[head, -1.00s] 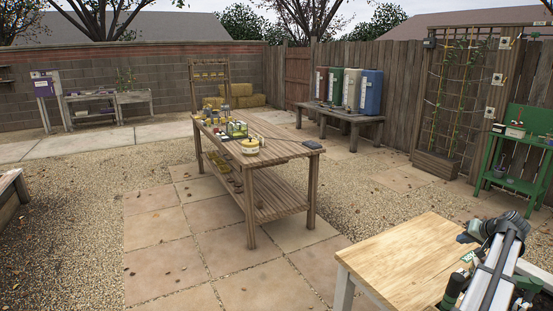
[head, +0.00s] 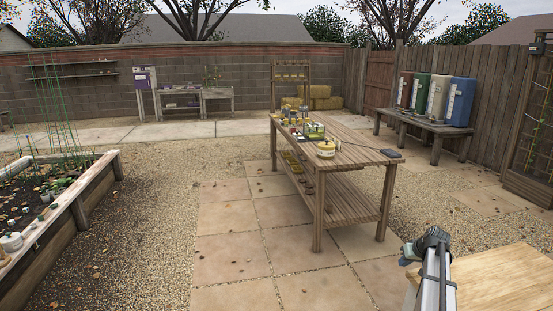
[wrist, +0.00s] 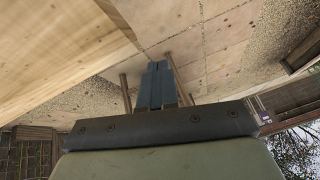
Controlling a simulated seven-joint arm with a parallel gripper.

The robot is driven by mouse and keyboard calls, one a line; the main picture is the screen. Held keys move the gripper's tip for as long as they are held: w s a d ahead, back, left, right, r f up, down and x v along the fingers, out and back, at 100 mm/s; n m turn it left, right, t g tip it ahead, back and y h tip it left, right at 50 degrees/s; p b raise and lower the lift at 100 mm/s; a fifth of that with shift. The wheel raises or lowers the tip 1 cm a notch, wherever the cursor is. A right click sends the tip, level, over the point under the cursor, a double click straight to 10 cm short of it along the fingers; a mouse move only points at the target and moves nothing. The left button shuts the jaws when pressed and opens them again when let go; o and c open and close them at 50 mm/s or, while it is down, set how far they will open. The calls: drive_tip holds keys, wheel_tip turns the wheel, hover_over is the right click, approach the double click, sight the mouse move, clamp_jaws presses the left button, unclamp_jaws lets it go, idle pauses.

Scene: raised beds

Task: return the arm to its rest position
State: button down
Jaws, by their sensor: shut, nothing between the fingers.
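My gripper (wrist: 157,68) shows in the wrist view with its two dark fingers together and nothing between them. It is in the air, pointing out past the edge of a pale wooden tabletop (wrist: 50,45), over paving and gravel. In the head view my arm (head: 436,280) rises at the bottom right, beside the pale wooden table (head: 505,285). The fingertips cannot be made out clearly there.
A slatted workbench (head: 345,155) with pots and small items stands mid-yard. A raised bed (head: 75,210) is at left. Coloured barrels stand on a bench (head: 425,120) at back right. Paving (head: 235,250) between bed and workbench is clear.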

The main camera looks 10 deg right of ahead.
drive_tip(key=s+a+f+g+y, duration=0.1)
drive_tip(key=s+a+f+g, duration=0.2)
drive_tip(key=s+a+f, duration=0.8)
drive_tip(key=s+a+f+g+y, duration=0.1)
drive_tip(key=s+a+f+g, duration=0.15)
drive_tip(key=a+f, duration=1.65)
drive_tip(key=s+a+f+n+g, duration=0.2)
drive_tip(key=s+a+f+g, duration=0.3)
drive_tip(key=s+a, duration=0.8)
drive_tip(key=s+a+f+g+h, duration=0.1)
drive_tip(key=s+a, duration=0.1)
drive_tip(key=s, duration=0.7)
drive_tip(key=s+a+f+g+h, duration=0.1)
drive_tip(key=s+a+f, duration=0.1)
drive_tip(key=s, duration=0.8)
drive_tip(key=shift+s+a+f+n+h, duration=0.2)
drive_tip(key=shift+a+n+h, duration=0.15)
drive_tip(key=shift+a, duration=0.2)
